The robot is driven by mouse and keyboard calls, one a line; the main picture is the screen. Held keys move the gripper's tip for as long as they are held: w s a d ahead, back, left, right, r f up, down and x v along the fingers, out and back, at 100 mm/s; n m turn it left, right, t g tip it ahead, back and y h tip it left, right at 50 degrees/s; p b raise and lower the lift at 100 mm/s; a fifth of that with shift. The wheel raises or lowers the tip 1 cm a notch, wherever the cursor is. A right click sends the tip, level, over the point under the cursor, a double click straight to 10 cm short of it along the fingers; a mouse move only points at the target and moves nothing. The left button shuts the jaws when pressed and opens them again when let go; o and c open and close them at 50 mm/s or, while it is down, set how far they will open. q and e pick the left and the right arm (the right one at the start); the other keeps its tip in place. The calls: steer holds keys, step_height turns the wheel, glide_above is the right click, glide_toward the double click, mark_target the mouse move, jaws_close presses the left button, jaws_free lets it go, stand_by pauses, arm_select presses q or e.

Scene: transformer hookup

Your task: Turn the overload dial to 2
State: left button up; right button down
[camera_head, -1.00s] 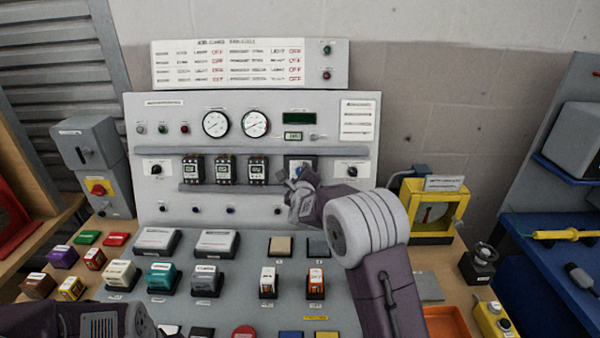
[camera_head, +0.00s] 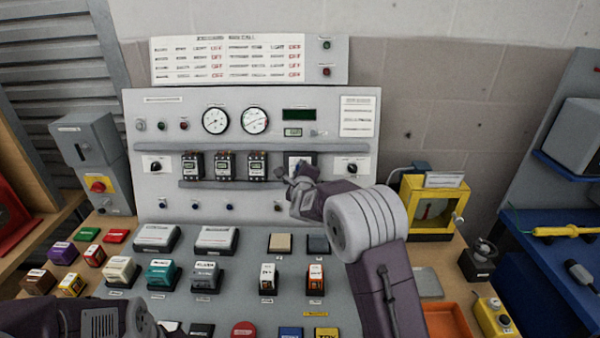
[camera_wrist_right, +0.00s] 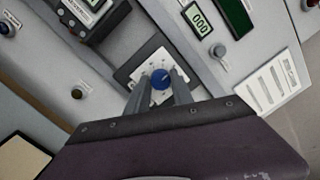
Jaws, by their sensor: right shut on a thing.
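The overload dial is a small blue knob on a white marked plate, seen in the right wrist view (camera_wrist_right: 160,80). In the head view its plate (camera_head: 301,158) shows only partly, with my gripper in front. My right gripper (camera_wrist_right: 161,82) has its two fingers on either side of the blue knob, shut on it. In the head view the right gripper (camera_head: 291,176) reaches the panel from the lower right. The dial's numbers and pointer are too small to read. Part of my left arm shows at the bottom left; its fingertips are not visible.
Three black breaker-like modules (camera_head: 225,166) sit in a row left of the dial. A black rotary knob (camera_head: 352,168) is close on its right. A green display (camera_head: 299,115) and two round gauges (camera_head: 255,120) are above. Several coloured blocks stand on the sloped lower panel.

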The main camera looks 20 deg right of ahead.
steer(key=shift+d+r+n+g+p, duration=0.1)
steer(key=shift+n+g+p, duration=0.35)
steer(key=shift+n+p, duration=2.75)
steer(key=shift+a+r+n+g+p, duration=0.1)
steer(key=shift+n+g+p, duration=0.3)
steer(key=shift+n+p, duration=2.8)
steer(key=shift+d+n+g+p, duration=0.1)
steer(key=shift+n+g+p, duration=0.85)
steer(key=shift+n, duration=4.05)
steer(key=shift+t+p, duration=0.5)
steer(key=c, duration=1.1)
jaws_free()
steer(key=shift+f, duration=0.1)
steer(key=b+v, duration=0.2)
steer(key=v, duration=0.7)
